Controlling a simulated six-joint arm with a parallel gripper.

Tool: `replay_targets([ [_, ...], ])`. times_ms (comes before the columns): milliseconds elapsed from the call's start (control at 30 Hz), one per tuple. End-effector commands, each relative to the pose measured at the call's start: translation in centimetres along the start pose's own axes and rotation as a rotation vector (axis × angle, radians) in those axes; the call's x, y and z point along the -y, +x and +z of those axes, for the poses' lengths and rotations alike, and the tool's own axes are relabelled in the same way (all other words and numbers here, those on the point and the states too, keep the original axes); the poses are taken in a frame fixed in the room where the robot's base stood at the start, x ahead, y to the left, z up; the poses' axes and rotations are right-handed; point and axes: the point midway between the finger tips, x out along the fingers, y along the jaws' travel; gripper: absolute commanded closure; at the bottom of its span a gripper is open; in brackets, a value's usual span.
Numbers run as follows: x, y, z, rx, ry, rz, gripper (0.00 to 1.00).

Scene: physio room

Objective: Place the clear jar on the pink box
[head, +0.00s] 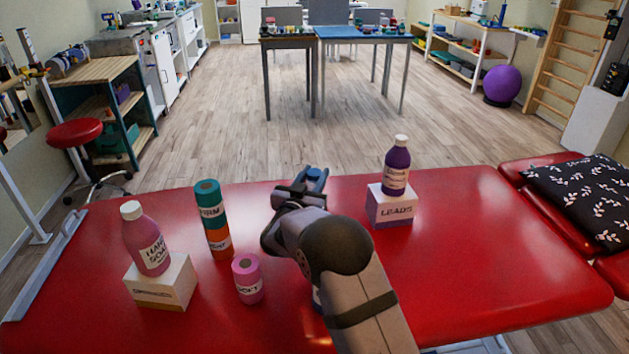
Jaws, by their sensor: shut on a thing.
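My gripper (312,179) is above the red padded table, near its far edge, with its bluish fingers pointing away. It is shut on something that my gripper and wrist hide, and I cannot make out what. No clear jar shows plainly. A white and purple box (391,208) labelled LEADS stands to the right, with a purple bottle (397,168) upright on it. A white and tan box (162,287) stands at the left, with a pink soap bottle (146,243) upright on it. No box looks plainly pink.
On the red table (490,265), a stacked green and orange cylinder (213,222) and a short pink cylinder (247,279) stand left of my arm. A small pale thing (317,297) is mostly hidden by my arm. The table's right part is clear.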

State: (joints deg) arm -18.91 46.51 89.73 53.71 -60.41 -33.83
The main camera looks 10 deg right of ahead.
Motion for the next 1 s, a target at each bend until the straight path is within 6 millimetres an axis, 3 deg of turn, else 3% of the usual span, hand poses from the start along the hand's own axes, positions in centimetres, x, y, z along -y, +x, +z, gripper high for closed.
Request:
replay_targets([
  [133, 0.0, 0.0, 1.4, -0.001, 0.000, 0.001, 1.00],
  [533, 0.0, 0.0, 1.8, -0.001, 0.001, 0.000, 1.00],
  [567, 0.0, 0.0, 1.8, -0.001, 0.001, 0.000, 0.64],
  [633, 0.0, 0.0, 1.7, -0.001, 0.001, 0.000, 0.50],
  [1000, 0.0, 0.0, 1.4, -0.001, 0.001, 0.000, 0.50],
])
